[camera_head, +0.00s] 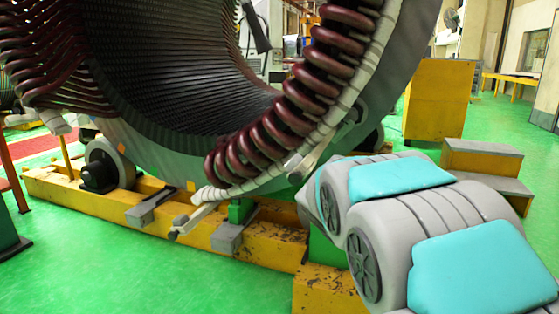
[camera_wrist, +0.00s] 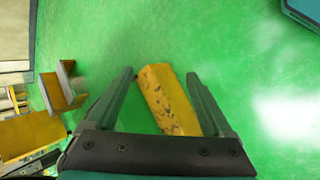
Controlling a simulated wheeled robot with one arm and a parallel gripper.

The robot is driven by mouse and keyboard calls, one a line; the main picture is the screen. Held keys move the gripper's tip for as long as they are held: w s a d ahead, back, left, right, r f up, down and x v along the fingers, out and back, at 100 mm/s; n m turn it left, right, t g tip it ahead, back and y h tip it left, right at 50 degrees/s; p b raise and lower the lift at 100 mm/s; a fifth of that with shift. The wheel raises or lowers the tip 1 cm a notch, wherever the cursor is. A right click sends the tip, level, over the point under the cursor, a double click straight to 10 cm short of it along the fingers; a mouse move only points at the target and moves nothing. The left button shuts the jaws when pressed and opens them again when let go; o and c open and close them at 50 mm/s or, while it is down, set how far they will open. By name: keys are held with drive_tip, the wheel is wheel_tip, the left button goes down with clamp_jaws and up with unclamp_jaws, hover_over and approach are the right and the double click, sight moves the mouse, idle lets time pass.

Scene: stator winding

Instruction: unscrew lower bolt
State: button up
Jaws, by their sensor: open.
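In the wrist view my gripper (camera_wrist: 160,73) is open, with its two dark fingers spread and nothing held. A yellow beam with chipped paint (camera_wrist: 165,95) shows between the fingers, apparently down at floor level. My gripper is not seen in the head view; only my grey and teal arm shows at the right there. The large stator (camera_head: 400,65), with dark red coils (camera_head: 318,75) along its edge, fills the upper left of the head view. I cannot make out the lower bolt in either view.
The stator rests on a yellow base frame (camera_head: 90,205) with rollers (camera_head: 108,165). Yellow steps (camera_head: 482,160) and a yellow cabinet (camera_head: 437,100) stand at the right. Green floor is clear at the front left of the head view.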

drive_tip(key=s+a+m+g+y+p, duration=0.1)
drive_tip(key=s+a+y, duration=0.3)
drive_tip(key=s, duration=1)
drive_tip(key=s+a+f+m+g+y+p, duration=0.1)
drive_tip(key=s+a+m+y, duration=0.3)
drive_tip(key=s, duration=1.1)
drive_tip(key=a+p, duration=0.1)
drive_tip(key=a, duration=0.1)
drive_tip(key=shift+s+a+f+g, duration=0.2)
drive_tip(key=shift+a+f+g, duration=0.05)
drive_tip(key=shift+a+g, duration=0.15)
drive_tip(key=shift+c, duration=0.3)
